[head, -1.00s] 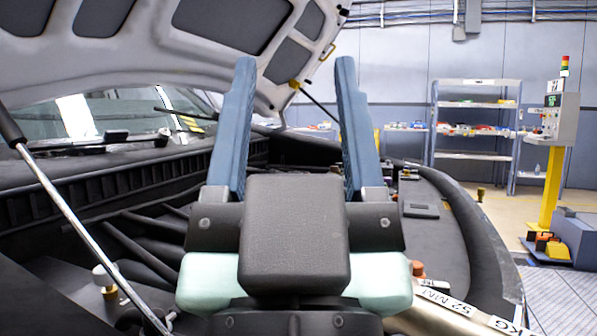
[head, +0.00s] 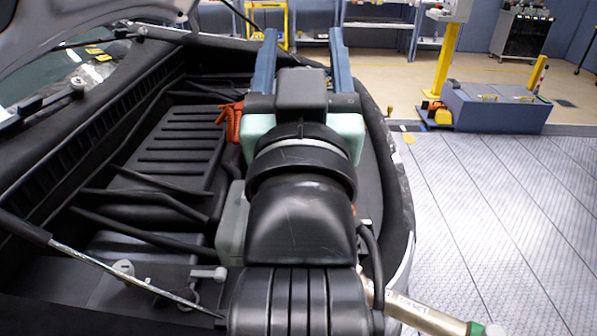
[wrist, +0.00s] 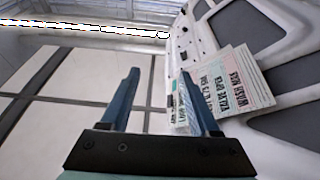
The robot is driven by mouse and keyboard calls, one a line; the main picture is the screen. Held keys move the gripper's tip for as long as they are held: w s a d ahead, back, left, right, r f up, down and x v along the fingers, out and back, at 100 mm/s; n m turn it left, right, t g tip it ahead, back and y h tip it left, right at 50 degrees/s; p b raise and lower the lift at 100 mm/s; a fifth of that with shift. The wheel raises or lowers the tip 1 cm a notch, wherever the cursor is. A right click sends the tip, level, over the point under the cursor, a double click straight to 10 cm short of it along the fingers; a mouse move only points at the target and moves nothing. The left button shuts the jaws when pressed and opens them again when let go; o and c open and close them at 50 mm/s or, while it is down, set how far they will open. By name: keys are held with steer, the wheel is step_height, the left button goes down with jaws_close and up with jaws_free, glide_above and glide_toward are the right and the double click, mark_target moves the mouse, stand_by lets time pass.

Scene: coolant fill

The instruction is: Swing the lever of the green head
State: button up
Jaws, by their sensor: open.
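My gripper (head: 303,38) is open and empty, held over the front of the engine bay with its blue fingers pointing up and away. It also shows in the wrist view (wrist: 158,76), its fingers apart with nothing between them. A metal tube with a printed label (head: 412,310) runs out from behind my arm at the lower right of the head view. A green part (head: 475,328) sits at its end, cut off by the bottom edge. I cannot tell whether it is the green head, and I make out no lever on it.
The open engine bay (head: 180,150) lies left of my arm, with a prop rod (head: 120,278) across its near side. The raised hood's labelled underside (wrist: 285,75) is right in the wrist view. Open floor (head: 490,190) lies right.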

step_height(320, 180, up, 4)
steer(key=w+n+g+p, duration=0.1)
steer(key=w+g+p, duration=0.1)
steer(key=p, duration=0.6)
steer(key=s+a+f+n+g+h+p, duration=0.1)
steer(key=a+f+n+g+h+p, duration=0.2)
steer(key=f+n+p, duration=0.35)
steer(key=s+a+f+n+g+p, duration=0.1)
steer(key=a+f+n+g+p, duration=0.2)
steer(key=f+n+g+p, duration=0.3)
steer(key=s+a+f+n+h+p, duration=0.15)
steer(key=s+f+n+h, duration=0.45)
steer(key=s+f+n, duration=0.7)
steer(key=shift+n, duration=0.65)
steer(key=x, duration=0.4)
steer(key=r+p+x, duration=0.1)
steer(key=x, duration=0.3)
steer(key=w+x, duration=0.1)
steer(key=x, duration=0.3)
steer(key=shift+w+a+r, duration=0.1)
steer(key=shift+w+a, duration=0.05)
jaws_close()
